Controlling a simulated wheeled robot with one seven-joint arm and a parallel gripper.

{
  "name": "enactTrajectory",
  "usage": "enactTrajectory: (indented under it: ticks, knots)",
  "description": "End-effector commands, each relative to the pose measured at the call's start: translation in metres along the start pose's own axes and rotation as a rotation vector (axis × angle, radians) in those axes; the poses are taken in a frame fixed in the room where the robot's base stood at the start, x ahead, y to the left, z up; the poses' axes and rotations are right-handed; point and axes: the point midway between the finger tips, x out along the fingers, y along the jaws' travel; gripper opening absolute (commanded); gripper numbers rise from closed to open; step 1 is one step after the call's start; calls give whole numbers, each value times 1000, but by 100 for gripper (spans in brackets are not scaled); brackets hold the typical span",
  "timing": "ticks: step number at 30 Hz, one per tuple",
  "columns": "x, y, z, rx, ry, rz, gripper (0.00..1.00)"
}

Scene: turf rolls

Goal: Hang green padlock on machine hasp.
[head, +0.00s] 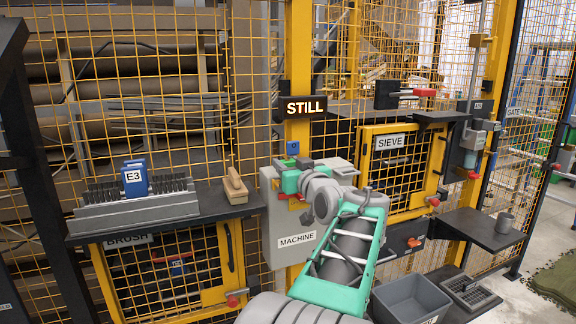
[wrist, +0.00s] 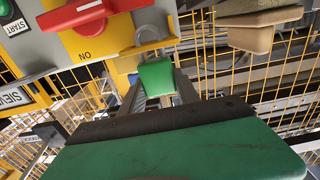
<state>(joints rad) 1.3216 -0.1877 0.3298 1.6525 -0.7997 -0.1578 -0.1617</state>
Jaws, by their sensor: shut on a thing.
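The green padlock (wrist: 156,75) is between the fingertips of my gripper (wrist: 160,90) in the wrist view, its grey shackle (wrist: 146,36) pointing away from the gripper. My gripper is shut on its body. The grey machine box (head: 282,238), labelled MACHINE, hangs on the fence in the head view. My gripper (head: 292,181) is at its upper part there and hides the hasp area.
A red switch handle (wrist: 75,14) is close by on the panel. A shelf (head: 220,202) with a wooden brush (head: 235,186) and blue E3 tag (head: 134,178) lies left. The SIEVE cabinet (head: 396,165) and a grey bin (head: 410,300) are right.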

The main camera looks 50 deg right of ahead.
Motion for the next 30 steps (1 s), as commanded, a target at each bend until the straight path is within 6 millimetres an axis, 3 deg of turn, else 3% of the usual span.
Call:
enactTrajectory:
  ticks: [16, 17, 25, 30]
  knots:
    - [0, 0, 14, -1, 1, 0, 0]
    - [0, 0, 13, -1, 1, 0, 39]
    - [0, 0, 13, 0, 1, 0, 62]
    - [0, 0, 13, 0, 0, 0, 63]
